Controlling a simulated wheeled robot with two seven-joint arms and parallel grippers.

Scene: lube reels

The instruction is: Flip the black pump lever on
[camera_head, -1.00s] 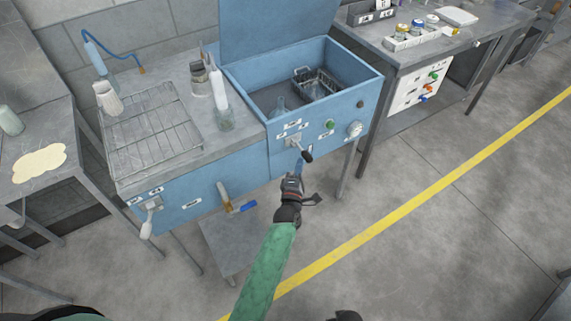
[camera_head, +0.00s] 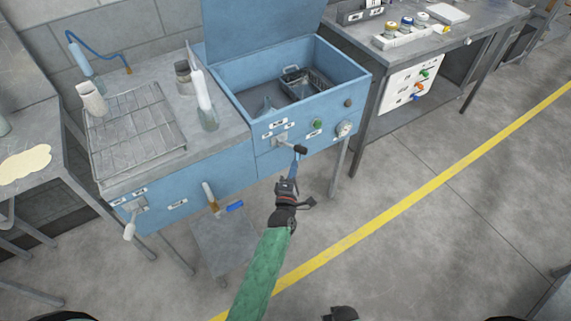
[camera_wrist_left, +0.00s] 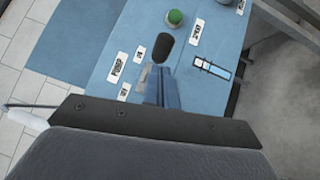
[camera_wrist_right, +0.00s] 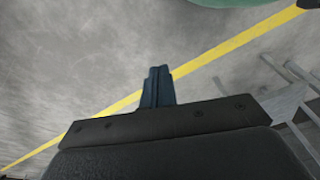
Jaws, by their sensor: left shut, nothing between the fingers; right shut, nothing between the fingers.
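The black pump lever (camera_head: 299,149) sticks out from its grey plate on the blue washer's front, pointing to the right and slightly down. Its black knob (camera_wrist_left: 162,46) shows in the left wrist view just beyond the fingertips, beside the PUMP label (camera_wrist_left: 118,67). My left gripper (camera_head: 293,166) is shut and empty, its blue fingers just below the knob. In the left wrist view the fingertips (camera_wrist_left: 160,70) are close against the knob's lower end; I cannot tell whether they touch. My right gripper (camera_wrist_right: 157,72) is shut and empty over the floor, away from the washer.
A green button (camera_head: 317,124) and a pale round knob (camera_head: 343,129) are right of the lever. A white-handled lever (camera_head: 129,231) hangs at the far left. The floor (camera_head: 400,245) to the right is clear.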

